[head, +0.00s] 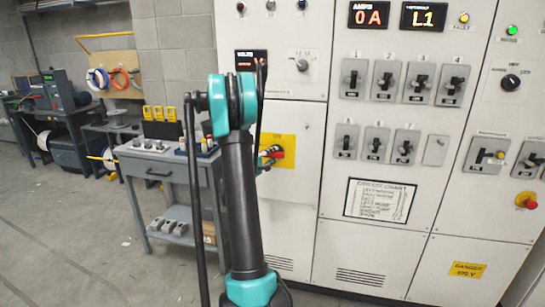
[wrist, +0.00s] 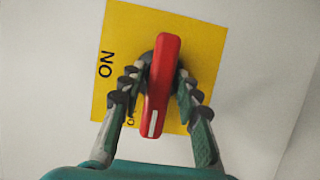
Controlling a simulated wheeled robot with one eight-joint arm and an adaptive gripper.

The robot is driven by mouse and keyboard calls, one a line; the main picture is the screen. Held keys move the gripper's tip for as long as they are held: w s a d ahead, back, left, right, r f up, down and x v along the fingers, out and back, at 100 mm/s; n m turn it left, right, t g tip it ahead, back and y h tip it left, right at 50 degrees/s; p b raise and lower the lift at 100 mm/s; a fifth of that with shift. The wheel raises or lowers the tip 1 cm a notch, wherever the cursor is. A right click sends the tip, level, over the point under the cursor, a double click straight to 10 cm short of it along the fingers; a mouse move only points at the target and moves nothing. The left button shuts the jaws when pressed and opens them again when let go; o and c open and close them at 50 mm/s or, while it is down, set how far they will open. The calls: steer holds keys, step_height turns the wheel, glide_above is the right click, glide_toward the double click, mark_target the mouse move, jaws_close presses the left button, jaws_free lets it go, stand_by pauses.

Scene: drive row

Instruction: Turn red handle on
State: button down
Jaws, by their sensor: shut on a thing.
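The red handle (wrist: 163,75) is in the middle of the wrist view, mounted on a yellow plate (wrist: 208,50) on a pale panel. Its white-striped end points down in that view, near a small, partly hidden label. The word ON is printed at the plate's left, turned sideways. My gripper (wrist: 159,85) has a finger on each side of the handle and is shut on it. In the head view the red handle (head: 277,153) shows just right of my arm, on the yellow plate (head: 284,178); my arm hides part of the plate and most of the gripper.
The tall cabinet (head: 283,228) carries several grey switches, a red display reading 0 A (head: 369,15) and a circuit chart (head: 380,201). A small grey workbench (head: 163,170) stands left of my arm.

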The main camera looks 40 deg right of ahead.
steer(key=shift+m, duration=0.3)
steer(key=m+y, duration=0.1)
steer(key=m, duration=0.2)
steer(key=shift+r+y, duration=0.15)
steer(key=shift+y, duration=0.15)
steer(key=m+y, duration=0.1)
steer(key=m, duration=0.1)
steer(key=m+y, duration=0.1)
steer(key=m, duration=0.1)
steer(key=shift+s+d+r+t, duration=0.1)
steer(key=shift+s+r+t, duration=0.05)
steer(key=shift+t, duration=0.15)
steer(key=m+t+y, duration=0.1)
steer(key=m, duration=0.2)
steer(key=shift+s+d+r+y, duration=0.1)
steer(key=shift+y, duration=0.3)
steer(key=shift+m+t+y, duration=0.7)
steer(key=shift+m+y, duration=0.1)
steer(key=shift+m, duration=0.6)
steer(key=c, duration=1.3)
jaws_free()
steer(key=shift+s, duration=0.1)
